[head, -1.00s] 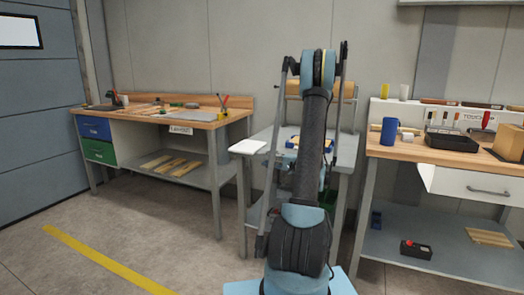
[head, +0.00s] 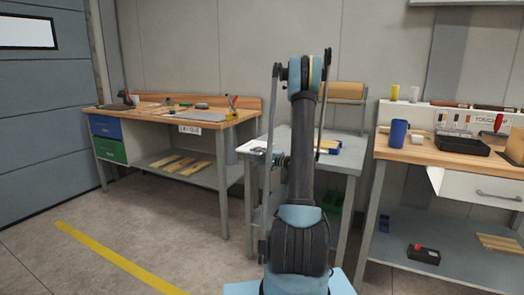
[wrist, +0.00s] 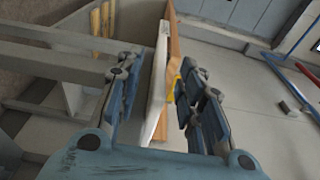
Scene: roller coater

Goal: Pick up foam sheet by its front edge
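The foam sheet is a thin white slab. In the head view the foam sheet (head: 247,147) lies at the front left edge of the middle table, partly hidden by my gripper. In the wrist view the foam sheet (wrist: 157,85) shows nearly edge-on, as a narrow white strip between my two fingers. My gripper (wrist: 158,92) is open, with one finger on each side of the strip and visible gaps. In the head view my gripper (head: 268,157) is at the table's front left, beside the sheet and partly hidden by my arm.
The middle grey table (head: 347,160) holds a blue-framed item (head: 328,147) and a roller (head: 345,90) at its back. A wooden workbench (head: 205,120) stands left. Another bench (head: 400,150) with a blue cup (head: 398,133) stands right. Open floor lies at front left.

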